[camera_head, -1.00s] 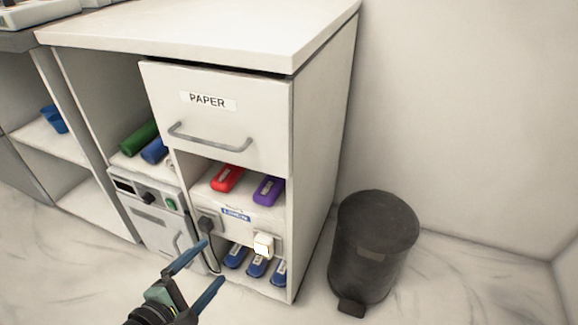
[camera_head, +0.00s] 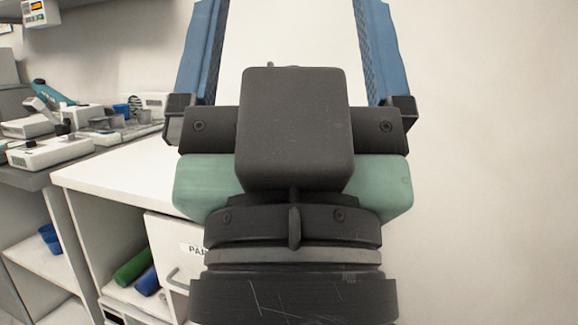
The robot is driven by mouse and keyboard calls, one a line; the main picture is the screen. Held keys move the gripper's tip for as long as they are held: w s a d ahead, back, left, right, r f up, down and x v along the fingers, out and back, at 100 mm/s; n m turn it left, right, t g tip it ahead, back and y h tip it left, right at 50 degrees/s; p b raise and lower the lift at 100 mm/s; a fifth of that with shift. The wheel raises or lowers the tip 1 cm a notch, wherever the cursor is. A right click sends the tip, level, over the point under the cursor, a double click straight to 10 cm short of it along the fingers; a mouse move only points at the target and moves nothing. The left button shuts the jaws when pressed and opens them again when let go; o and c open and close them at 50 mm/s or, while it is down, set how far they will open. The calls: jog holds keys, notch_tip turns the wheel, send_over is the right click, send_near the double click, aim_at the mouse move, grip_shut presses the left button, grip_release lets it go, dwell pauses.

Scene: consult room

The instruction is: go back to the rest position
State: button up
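My gripper (camera_head: 288,42) fills the middle of the head view, close to the camera and pointing up. Its two blue fingers stand wide apart with only bare wall between them. The fingertips are cut off at the top edge. It is open and holds nothing that I can see. It hides much of the white cabinet behind it.
A white cabinet (camera_head: 112,172) with a partly hidden PAPER drawer (camera_head: 170,231) stands behind, lower left. A grey counter (camera_head: 30,178) at left carries several lab devices. Green (camera_head: 131,267) and blue (camera_head: 148,281) rolls lie on a shelf. The wall at right is bare.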

notch_tip(320, 180, up, 36)
jog(key=p, duration=3.3)
jog(key=shift+w+a+f, duration=0.15)
jog(key=shift+f, duration=0.05)
